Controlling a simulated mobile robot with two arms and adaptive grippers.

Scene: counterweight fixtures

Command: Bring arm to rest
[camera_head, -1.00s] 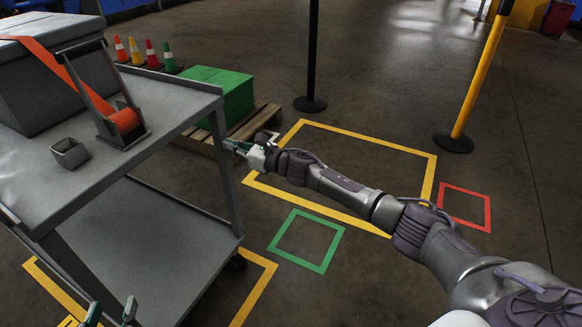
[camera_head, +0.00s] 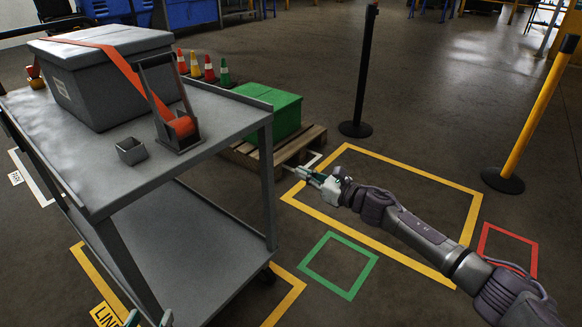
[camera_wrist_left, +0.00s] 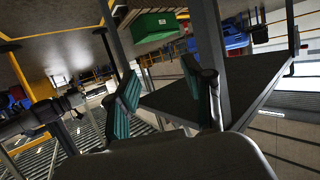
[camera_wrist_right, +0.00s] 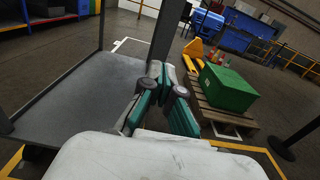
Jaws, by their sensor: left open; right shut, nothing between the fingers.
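My right arm reaches in from the lower right of the head view. Its gripper (camera_head: 304,174) is beside the grey cart (camera_head: 215,155), in front of the wooden pallet, with nothing in it. In the right wrist view its teal fingers (camera_wrist_right: 163,85) are together at the tips. My left gripper (camera_head: 149,318) shows only its fingertips at the bottom edge of the head view, near the cart's lower front. In the left wrist view its teal fingers (camera_wrist_left: 163,95) are spread apart with nothing between them. A cart post and shelf lie beyond them.
On the cart top are a grey box (camera_head: 105,75) with an orange strap, a strap ratchet (camera_head: 180,128) and a small open grey cup (camera_head: 131,151). A green box (camera_head: 280,110) sits on a pallet (camera_head: 300,146). Barrier posts (camera_head: 358,128) stand right. Taped floor squares (camera_head: 338,262) are clear.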

